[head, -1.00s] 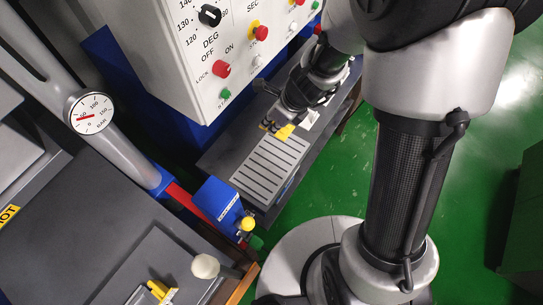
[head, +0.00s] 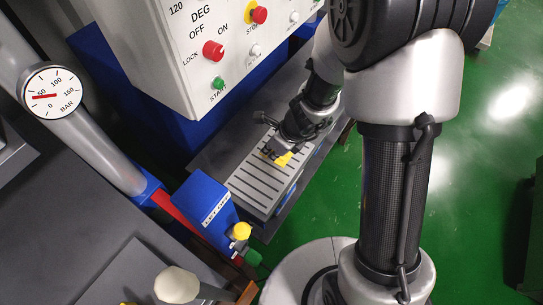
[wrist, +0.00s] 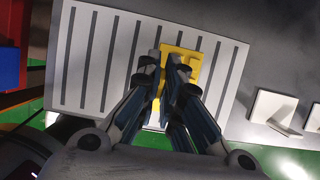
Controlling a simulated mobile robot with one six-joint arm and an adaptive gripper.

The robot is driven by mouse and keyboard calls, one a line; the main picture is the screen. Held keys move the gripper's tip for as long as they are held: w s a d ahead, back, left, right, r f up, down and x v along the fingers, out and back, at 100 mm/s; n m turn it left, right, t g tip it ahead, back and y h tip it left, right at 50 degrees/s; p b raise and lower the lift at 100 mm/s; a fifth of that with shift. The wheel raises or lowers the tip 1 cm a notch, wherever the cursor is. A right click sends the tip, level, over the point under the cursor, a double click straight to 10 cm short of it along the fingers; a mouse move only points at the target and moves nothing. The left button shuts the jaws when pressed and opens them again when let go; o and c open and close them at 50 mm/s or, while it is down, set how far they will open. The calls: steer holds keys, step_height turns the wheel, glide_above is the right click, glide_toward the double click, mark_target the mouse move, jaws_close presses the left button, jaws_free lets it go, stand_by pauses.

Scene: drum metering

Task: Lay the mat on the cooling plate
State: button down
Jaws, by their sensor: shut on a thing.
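The cooling plate (head: 250,188), pale with dark parallel slots, lies on a grey ledge below the control cabinet; it fills much of the wrist view (wrist: 88,60). My gripper (head: 274,151) is over the plate's far right part. In the wrist view its fingers (wrist: 164,70) are shut on a yellow piece (wrist: 180,50) with an opening in it. The piece also shows in the head view (head: 284,159). I cannot tell whether it is the mat itself or a part of it, nor whether it touches the plate. No separate mat is clearly seen.
White angled brackets (wrist: 271,106) stand on the ledge right of the plate. A blue box (head: 205,205) with yellow and green knobs is near the plate's left end. The control cabinet (head: 170,50) rises behind. A pale round knob (head: 177,284) is at the lower left.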

steer(key=shift+f+b, duration=0.3)
steer(key=shift+f, duration=0.55)
steer(key=shift+f, duration=0.25)
steer(key=c, duration=1.8)
jaws_free()
steer(key=shift+r, duration=0.1)
steer(key=shift+r, duration=0.15)
steer(key=p+v, duration=0.7)
steer(key=v, duration=0.5)
steer(key=shift+r+p, duration=0.1)
steer(key=shift+p, duration=0.25)
